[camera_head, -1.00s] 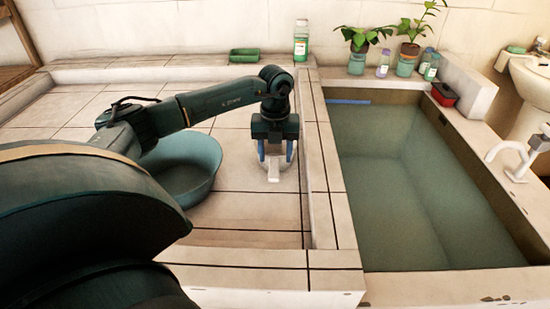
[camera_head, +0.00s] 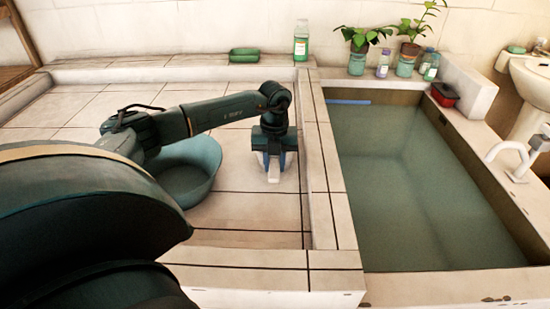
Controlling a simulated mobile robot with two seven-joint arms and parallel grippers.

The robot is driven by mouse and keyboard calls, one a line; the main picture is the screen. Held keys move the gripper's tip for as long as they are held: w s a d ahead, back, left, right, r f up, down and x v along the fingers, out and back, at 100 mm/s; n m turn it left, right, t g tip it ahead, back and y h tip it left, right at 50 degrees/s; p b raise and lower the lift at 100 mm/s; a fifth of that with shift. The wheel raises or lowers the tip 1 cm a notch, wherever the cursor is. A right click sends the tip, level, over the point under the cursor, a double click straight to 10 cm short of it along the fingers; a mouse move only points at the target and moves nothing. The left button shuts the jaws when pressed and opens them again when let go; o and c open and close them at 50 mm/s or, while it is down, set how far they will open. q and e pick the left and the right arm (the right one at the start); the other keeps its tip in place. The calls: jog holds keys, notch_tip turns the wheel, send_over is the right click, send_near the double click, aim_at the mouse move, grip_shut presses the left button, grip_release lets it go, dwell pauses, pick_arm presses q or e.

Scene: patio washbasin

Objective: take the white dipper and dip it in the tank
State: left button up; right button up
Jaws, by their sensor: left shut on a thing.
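The white dipper (camera_head: 273,176) is at the right side of the tiled floor, close to the low ledge beside the tank. Only its pale handle end shows; the rest is hidden behind my left gripper. My left gripper (camera_head: 273,163) points down over the dipper, its fingers shut on it. I cannot tell whether the dipper touches the tiles. The tank (camera_head: 420,190) is to the right of the ledge and holds greenish water. My right gripper is not in view.
A green basin (camera_head: 190,170) stands on the tiles, partly behind my left arm. A green tray (camera_head: 244,54) and a bottle (camera_head: 301,42) stand at the back. Potted plants (camera_head: 408,55) and a red-black box (camera_head: 444,93) line the tank's rim. A white faucet (camera_head: 508,150) is at right.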

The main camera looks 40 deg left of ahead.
pick_arm(q)
grip_shut()
notch_tip(320, 180, up, 10)
jog(key=shift+r, duration=0.1)
dwell(0.4)
dwell(0.4)
